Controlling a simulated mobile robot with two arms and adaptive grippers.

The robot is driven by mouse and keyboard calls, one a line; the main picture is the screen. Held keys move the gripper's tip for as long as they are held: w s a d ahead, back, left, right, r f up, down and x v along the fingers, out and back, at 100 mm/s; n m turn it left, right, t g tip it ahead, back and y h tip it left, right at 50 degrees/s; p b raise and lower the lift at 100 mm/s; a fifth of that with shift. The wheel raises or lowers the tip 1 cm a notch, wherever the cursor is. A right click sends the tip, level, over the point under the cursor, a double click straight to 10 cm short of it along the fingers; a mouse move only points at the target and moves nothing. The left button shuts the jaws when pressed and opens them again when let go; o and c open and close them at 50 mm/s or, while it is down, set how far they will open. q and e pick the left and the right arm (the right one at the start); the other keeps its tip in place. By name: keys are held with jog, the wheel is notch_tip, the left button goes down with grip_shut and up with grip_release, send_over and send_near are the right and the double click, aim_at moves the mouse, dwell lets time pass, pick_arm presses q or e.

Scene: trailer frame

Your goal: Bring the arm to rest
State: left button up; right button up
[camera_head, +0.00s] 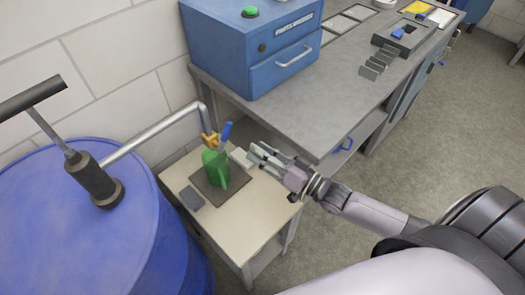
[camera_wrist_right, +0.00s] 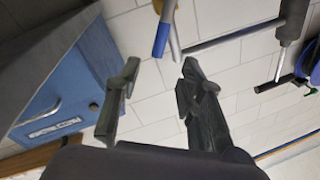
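My right gripper (camera_head: 255,157) is above the right part of a small cream table (camera_head: 259,208), to the right of a green jug (camera_head: 212,168). In the right wrist view the gripper's two fingers (camera_wrist_right: 160,75) stand apart with nothing between them. The jug stands upright on a dark square mat (camera_head: 207,190). An orange fitting (camera_head: 210,141) and a blue lever (camera_head: 227,131) are just above the jug, at the end of a metal spout pipe (camera_head: 155,133). The blue lever also shows in the right wrist view (camera_wrist_right: 162,40). My left gripper is out of view.
A blue drum (camera_head: 90,230) with a hand pump (camera_head: 95,180) stands at left. A grey workbench (camera_head: 310,110) with a blue cabinet (camera_head: 250,45) and several metal parts is behind. Open floor (camera_head: 455,120) lies at right.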

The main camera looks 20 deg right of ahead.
dwell(0.3)
jog(key=s+a+f+n+g+h, duration=0.1)
jog(key=s+a+f+g+h, duration=0.4)
jog(key=f, duration=0.1)
jog(key=s+d+f+n+g+h, duration=0.1)
jog(key=s+d+g+h, duration=0.2)
jog(key=s, duration=0.5)
jog(key=s+d+f+g+h, duration=0.1)
jog(key=s+d+g, duration=0.1)
jog(key=s+g, duration=0.5)
jog(key=s+f, duration=0.3)
jog(key=f, duration=2.3)
jog(key=s+d+f, duration=0.3)
jog(key=s+f, duration=1.3)
jog(key=shift+s+g+h, duration=0.3)
jog(key=shift+s, duration=0.1)
